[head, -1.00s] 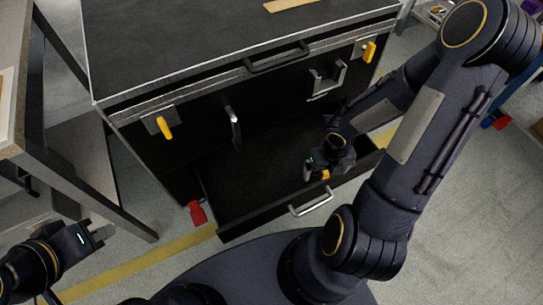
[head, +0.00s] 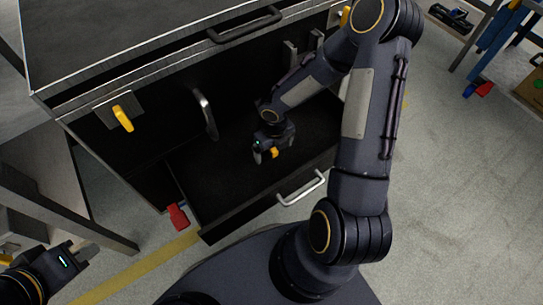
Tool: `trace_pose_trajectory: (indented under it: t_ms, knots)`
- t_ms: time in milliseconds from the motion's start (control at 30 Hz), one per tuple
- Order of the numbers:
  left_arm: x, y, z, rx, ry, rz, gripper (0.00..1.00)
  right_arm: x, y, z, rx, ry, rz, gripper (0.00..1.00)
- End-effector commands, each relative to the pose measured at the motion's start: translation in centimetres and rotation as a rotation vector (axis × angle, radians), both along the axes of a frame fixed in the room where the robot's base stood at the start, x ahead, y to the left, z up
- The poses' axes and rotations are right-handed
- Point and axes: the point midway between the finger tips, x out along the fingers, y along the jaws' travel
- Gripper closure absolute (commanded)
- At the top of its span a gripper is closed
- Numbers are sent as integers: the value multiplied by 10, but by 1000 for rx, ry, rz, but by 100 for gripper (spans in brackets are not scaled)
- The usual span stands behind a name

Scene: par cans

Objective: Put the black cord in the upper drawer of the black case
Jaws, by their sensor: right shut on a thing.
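The black case (head: 150,40) stands in the upper left, with an open drawer (head: 225,192) pulled out toward me. The drawer's black floor looks largely bare. My right gripper (head: 267,154) is within the outline of the open drawer, above its floor.
The drawer front has a silver handle (head: 302,187). A yellow latch (head: 122,117) and a black lid handle (head: 245,25) stick out from the case. A red object (head: 177,216) is beside the drawer's left side.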

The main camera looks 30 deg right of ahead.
Motion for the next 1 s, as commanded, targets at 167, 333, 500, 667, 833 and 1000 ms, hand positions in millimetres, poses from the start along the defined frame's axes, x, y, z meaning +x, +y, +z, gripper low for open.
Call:
trace_pose_trajectory:
  t_ms: [167,333,500,667,833,1000]
  knots:
    - [0,0,-9,0,0,0,100,9,4,-13,0,0,1,31]
    - [0,0,-24,0,0,0,100,8,4,-40,1,1,1,31]
    - [0,0,-22,0,0,0,100,8,3,-40,0,0,0,31]
    - [0,0,-23,0,0,0,100,8,3,-42,0,0,0,31]
    - [0,0,-24,0,0,0,100,8,3,-43,0,0,0,0]
    - [0,0,-23,0,0,0,100,8,3,-43,0,0,0,0]
